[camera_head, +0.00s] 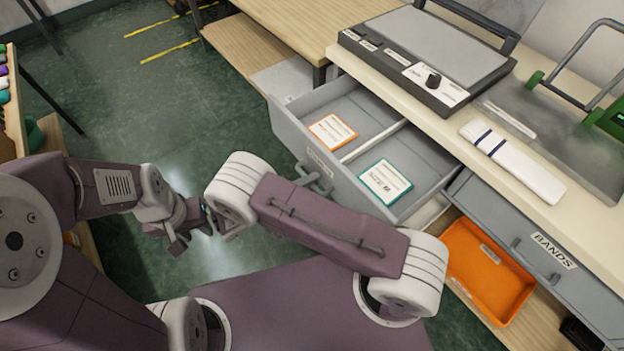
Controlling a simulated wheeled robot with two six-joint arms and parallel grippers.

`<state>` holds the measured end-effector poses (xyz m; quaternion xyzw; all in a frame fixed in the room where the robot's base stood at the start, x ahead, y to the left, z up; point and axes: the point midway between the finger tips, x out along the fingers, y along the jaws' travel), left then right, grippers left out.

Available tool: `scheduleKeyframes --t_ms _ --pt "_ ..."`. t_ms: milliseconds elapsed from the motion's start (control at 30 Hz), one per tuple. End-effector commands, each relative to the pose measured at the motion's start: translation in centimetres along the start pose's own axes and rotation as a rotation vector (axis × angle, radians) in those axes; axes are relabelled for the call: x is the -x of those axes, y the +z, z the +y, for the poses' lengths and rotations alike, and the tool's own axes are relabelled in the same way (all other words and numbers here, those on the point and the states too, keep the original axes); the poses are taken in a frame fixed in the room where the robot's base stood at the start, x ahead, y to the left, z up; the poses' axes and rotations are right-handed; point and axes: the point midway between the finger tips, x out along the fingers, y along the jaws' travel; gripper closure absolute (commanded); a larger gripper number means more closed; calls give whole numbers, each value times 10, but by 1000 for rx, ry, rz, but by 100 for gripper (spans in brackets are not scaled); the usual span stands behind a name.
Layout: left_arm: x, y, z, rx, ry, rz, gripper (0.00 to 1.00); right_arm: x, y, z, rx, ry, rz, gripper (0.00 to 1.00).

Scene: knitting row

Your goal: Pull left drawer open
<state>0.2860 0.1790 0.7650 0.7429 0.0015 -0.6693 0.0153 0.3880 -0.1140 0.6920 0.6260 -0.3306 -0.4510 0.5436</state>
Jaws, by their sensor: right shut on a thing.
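The left drawer (290,130) is grey and stands pulled out from under the worktop, its inside showing. It holds an orange-edged card (332,131) and a teal-edged card (385,181), one on each side of a pale divider. My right arm folds across in front of the drawer and hides most of its own wrist. My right gripper (316,183) shows only in small part at the drawer handle (309,170) and is shut on it. My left gripper (190,232) hangs over the floor, apart from the drawer, with its fingers spread and nothing seen between them.
A closed drawer labelled BANDS (552,250) sits to the right, above an orange tray (488,270). On the worktop (465,150) are a grey device (430,60) and a white bar (512,160). The green floor (120,110) left of the drawer is clear.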

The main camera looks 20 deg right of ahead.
Motion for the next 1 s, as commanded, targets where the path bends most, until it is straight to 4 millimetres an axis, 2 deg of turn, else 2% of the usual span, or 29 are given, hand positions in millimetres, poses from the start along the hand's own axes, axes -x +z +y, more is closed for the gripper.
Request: scheduleKeyframes --t_ms 500,533,600,900,1000 --pt "0 0 0 0 0 0 64 1 -1 0 -1 0 1 100" --pt "0 0 0 0 0 0 64 1 -1 0 -1 0 1 85" --pt "0 0 0 0 0 0 64 1 0 0 -1 0 1 66" --pt "0 0 0 0 0 0 64 1 0 1 -1 0 1 66" --pt "2 0 0 0 0 0 64 2 0 7 -1 0 1 66"
